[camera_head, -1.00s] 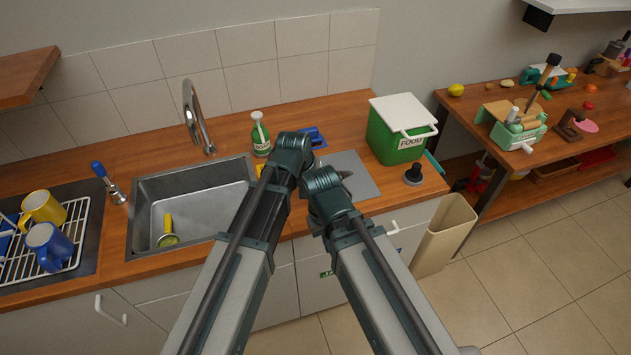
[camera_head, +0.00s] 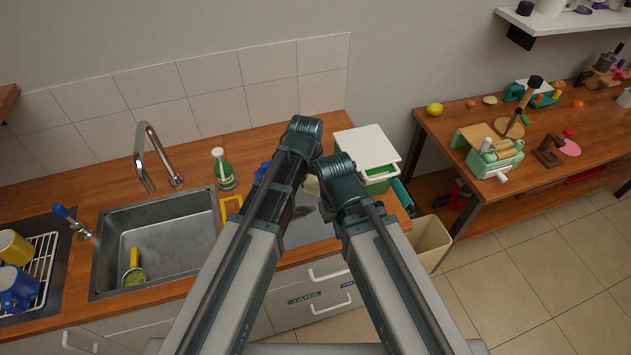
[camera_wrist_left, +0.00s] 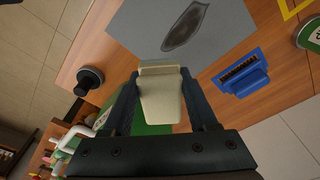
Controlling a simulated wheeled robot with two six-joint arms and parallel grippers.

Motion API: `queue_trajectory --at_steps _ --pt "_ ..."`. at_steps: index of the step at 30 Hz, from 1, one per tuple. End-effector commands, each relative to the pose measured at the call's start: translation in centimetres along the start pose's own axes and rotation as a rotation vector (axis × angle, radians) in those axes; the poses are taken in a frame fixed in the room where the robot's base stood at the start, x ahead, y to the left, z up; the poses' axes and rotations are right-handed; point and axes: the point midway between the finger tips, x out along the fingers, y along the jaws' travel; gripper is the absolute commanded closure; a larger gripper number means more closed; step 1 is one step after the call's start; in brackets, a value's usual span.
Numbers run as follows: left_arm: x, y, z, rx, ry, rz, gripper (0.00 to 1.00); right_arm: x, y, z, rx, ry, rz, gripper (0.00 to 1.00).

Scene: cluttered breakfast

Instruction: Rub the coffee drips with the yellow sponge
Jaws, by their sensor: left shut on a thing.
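My left gripper (camera_wrist_left: 160,78) is shut on a pale cream block (camera_wrist_left: 160,100), which also shows in part beside my arm in the head view (camera_head: 312,187). I cannot tell for sure whether this block is the yellow sponge. Beyond it in the left wrist view lies a grey board (camera_wrist_left: 235,22) with a dark elongated brown patch (camera_wrist_left: 188,27) on it; I cannot tell whether this is the coffee drips. The block appears above the counter, near the board's edge, apart from the patch. My right arm shows in the head view, but its gripper is hidden.
A blue brush-like thing (camera_wrist_left: 242,74) lies beside the board, near a yellow frame (camera_head: 230,207). A green bin with a white lid (camera_head: 365,146) and a black knobbed thing (camera_wrist_left: 88,80) are close to my left gripper.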

Motion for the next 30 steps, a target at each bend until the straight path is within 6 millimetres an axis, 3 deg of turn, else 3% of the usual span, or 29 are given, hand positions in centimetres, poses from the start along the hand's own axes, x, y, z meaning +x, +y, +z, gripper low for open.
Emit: queue_trajectory --at_steps 8,19,30 --pt "1.2 0.0 0.1 -0.001 0.001 0.0 1.0 1.2 -0.1 -0.1 0.0 0.0 0.0 1.0" --pt "4.9 -0.1 0.6 -0.002 0.001 0.0 1.0 4.9 -0.5 -0.3 0.002 0.0 0.0 1.0" --pt "5.0 -0.1 0.6 -0.002 0.001 0.0 1.0 5.0 -0.5 -0.3 0.002 0.0 0.0 1.0"
